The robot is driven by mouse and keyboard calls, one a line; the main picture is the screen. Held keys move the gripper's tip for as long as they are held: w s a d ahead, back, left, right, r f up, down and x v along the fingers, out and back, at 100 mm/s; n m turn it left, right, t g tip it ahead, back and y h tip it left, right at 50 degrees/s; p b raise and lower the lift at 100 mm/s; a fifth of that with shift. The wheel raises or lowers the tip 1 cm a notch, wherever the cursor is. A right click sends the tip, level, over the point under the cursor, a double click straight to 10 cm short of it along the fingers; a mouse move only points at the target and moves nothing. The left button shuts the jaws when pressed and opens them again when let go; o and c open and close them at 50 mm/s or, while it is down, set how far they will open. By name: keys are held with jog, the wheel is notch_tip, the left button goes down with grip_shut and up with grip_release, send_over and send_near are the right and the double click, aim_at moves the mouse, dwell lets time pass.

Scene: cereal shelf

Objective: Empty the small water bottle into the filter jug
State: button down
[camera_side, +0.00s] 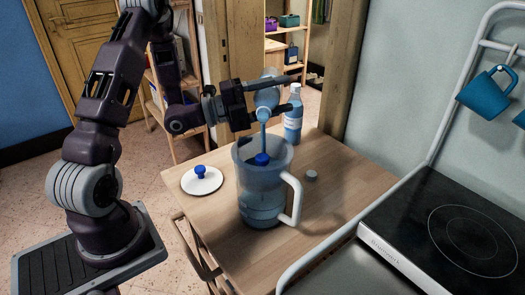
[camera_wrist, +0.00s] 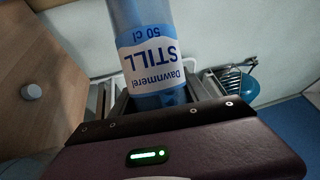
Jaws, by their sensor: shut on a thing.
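My gripper (camera_side: 283,94) is shut on the small water bottle (camera_side: 267,98), held tipped above the filter jug. The bottle also shows in the wrist view (camera_wrist: 150,60), with its "STILL 50 cl" label upside down. A blue stream of water (camera_side: 263,137) falls from its mouth into the open top of the jug. The filter jug (camera_side: 262,190) is clear, with a white handle on its right, and stands upright on the table with water in its lower part. A blue part (camera_side: 262,159) shows inside its top. The level left in the bottle cannot be read.
The jug's white lid (camera_side: 202,182) with a blue knob lies on the wooden table (camera_side: 335,195), left of the jug. A small grey cap (camera_side: 311,175) lies to its right. Another labelled bottle (camera_side: 293,118) stands behind. A black hob (camera_side: 450,225) is at the right.

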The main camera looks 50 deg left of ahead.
jog(key=shift+s+d+r+m, duration=0.1)
jog(key=shift+r+m, duration=0.45)
jog(key=shift+m, duration=0.25)
dwell(1.6)
jog(key=shift+s+d+f+m+h+p, duration=0.1)
jog(key=shift+f+m+h+p, duration=0.15)
jog(key=shift+f+m, duration=0.2)
jog(key=shift+s+d+f+m+h+p, duration=0.1)
jog(key=shift+f+m+h, duration=0.25)
jog(key=shift+m, duration=0.1)
dwell(0.9)
